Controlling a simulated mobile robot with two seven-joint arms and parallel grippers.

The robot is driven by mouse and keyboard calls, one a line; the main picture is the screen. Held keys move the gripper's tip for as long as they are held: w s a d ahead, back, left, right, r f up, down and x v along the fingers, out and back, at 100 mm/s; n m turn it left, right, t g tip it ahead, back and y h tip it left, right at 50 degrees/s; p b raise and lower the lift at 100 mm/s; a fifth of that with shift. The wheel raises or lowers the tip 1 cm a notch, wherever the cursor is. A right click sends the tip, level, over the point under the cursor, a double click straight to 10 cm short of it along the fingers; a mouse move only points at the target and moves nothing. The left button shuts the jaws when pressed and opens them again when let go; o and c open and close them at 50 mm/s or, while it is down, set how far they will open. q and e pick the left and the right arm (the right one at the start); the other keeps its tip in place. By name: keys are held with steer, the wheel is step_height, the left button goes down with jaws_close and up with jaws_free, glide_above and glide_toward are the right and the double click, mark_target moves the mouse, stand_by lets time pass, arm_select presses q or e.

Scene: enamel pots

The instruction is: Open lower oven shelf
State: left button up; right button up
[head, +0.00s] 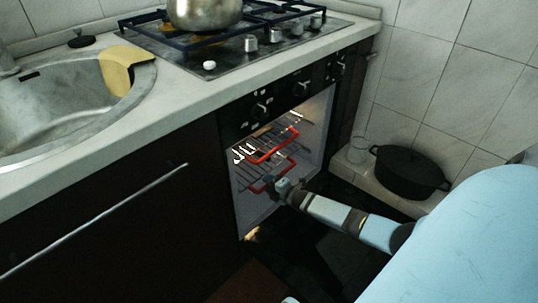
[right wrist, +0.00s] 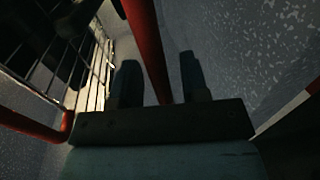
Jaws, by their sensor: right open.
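The oven (head: 328,115) stands open under the hob, lit inside. Two wire shelves show in it, each with a red front bar. The lower shelf's red bar (head: 256,189) is at my right gripper (head: 281,185), which reaches in from the right. The upper shelf's red bar (head: 277,149) is above it. In the right wrist view, the gripper (right wrist: 161,78) is open, with a red bar (right wrist: 147,45) passing between its two dark fingers. I cannot tell whether either finger touches the bar. My left gripper is not in view.
The dark open oven door (head: 290,245) lies low in front of the oven. A black pot (head: 410,175) and a clear glass (head: 358,149) stand on a ledge at right. A metal pot (head: 205,14) sits on the hob. A sink (head: 60,108) is at left.

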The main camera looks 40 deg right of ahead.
jaws_close()
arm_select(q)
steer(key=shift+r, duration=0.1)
arm_select(e)
steer(key=shift+s, duration=0.15)
steer(key=shift+s+p, duration=0.25)
steer(key=shift+p, duration=0.05)
steer(key=f+p+v, duration=0.1)
steer(key=p+v, duration=0.2)
steer(key=v, duration=0.5)
steer(key=f+p+v, duration=0.2)
steer(key=p+v, duration=0.2)
steer(key=v, duration=0.5)
steer(key=s+f+p+v, duration=0.1)
steer(key=f+p+v, duration=0.1)
steer(key=v, duration=0.6)
steer(key=shift+s+p, duration=0.2)
steer(key=shift+p, duration=0.5)
steer(key=shift+s, duration=0.65)
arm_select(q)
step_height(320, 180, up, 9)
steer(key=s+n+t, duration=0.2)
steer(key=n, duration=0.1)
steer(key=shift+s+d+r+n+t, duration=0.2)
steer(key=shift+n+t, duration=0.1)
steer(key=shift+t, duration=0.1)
arm_select(e)
steer(key=shift+s+d, duration=0.1)
steer(key=shift+s, duration=0.2)
